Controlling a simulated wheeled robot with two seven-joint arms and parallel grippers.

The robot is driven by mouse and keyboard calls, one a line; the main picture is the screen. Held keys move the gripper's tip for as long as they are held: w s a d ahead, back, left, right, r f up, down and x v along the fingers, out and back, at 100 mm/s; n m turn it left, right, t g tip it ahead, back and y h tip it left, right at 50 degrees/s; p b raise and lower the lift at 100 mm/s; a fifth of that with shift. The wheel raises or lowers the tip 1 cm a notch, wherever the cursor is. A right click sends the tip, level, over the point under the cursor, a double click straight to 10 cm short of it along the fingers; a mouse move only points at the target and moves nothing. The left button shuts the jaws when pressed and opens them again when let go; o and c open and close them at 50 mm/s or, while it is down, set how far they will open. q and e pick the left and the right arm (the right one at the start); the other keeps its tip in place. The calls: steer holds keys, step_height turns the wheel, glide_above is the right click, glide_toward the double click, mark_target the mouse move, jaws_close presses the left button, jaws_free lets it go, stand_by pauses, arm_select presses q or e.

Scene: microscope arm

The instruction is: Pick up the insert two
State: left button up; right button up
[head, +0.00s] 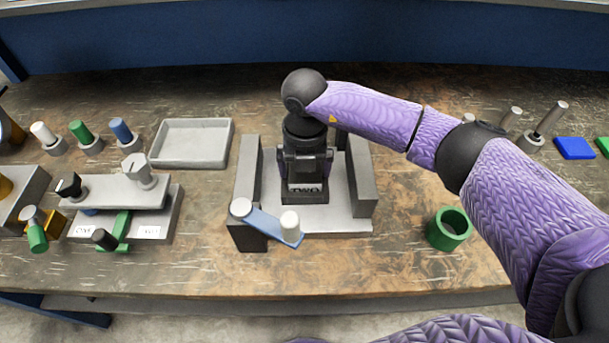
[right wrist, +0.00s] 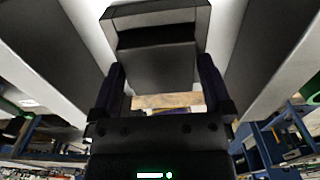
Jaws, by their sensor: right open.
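Insert two (head: 305,192) is a dark block marked "TWO". It sits in the grey fixture (head: 340,215), between two raised side walls. My right gripper (head: 304,160) is directly above it, pointing down, and hides its upper part. In the right wrist view, the dark block (right wrist: 157,55) lies between the open gripper's two fingers (right wrist: 163,85), one on each side. I cannot tell whether the fingers touch it. My left gripper is not in view.
A blue lever (head: 268,224) with a white knob crosses the fixture's front left. A green ring (head: 449,229) stands to the right. A grey tray (head: 191,142) and a grey block with labels (head: 120,210) are to the left.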

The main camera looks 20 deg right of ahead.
jaws_close()
steer(key=shift+r, duration=0.15)
steer(key=shift+w, duration=0.1)
